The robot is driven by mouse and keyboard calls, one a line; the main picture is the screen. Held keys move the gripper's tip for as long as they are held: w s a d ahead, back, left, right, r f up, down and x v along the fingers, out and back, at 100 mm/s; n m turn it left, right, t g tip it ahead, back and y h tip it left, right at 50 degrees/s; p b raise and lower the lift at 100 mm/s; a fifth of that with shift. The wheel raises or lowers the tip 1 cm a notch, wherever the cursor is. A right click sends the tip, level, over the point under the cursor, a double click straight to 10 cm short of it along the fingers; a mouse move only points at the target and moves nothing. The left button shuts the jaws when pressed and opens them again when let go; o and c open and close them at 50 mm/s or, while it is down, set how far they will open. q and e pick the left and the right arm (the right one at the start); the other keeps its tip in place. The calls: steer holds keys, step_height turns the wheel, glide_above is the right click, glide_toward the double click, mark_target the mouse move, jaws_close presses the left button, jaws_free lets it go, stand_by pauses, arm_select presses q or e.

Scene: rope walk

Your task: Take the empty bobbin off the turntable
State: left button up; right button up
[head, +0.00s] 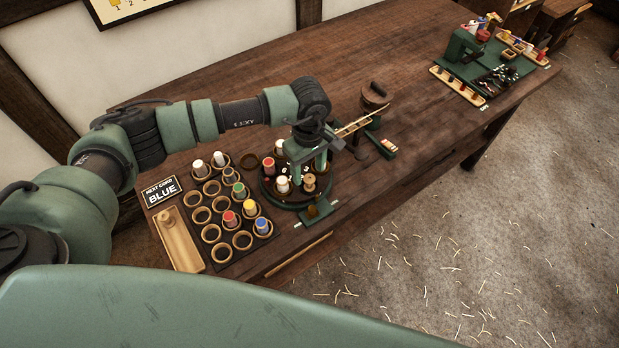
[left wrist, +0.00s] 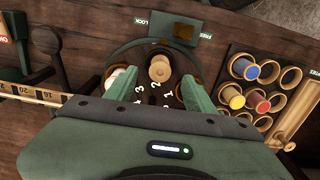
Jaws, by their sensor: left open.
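In the left wrist view the empty bobbin (left wrist: 159,68) stands near the rim, between and beyond my finger ends. My left gripper (head: 308,165) is open above the turntable, fingers pointing down. In the left wrist view, my left gripper (left wrist: 160,80) has a finger on each side, with nothing held. Red (head: 268,164) and white (head: 282,184) bobbins also stand on the turntable. My right gripper is not in view.
A rack (head: 212,234) of round cups with several coloured bobbins lies left of the turntable, beside a wooden tray (head: 183,250) and a "NEXT CORD BLUE" sign (head: 161,190). A green lock plate (head: 317,212) sits in front. A wooden ruler (head: 354,126) and posts stand right.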

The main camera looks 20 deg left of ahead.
mark_target(310, 179)
arm_select(q)
steer(key=shift+s+d+f+p, duration=0.15)
steer(key=shift+f+p, duration=0.3)
steer(key=shift+f, duration=1.2)
steer(key=shift+c, duration=0.3)
jaws_close()
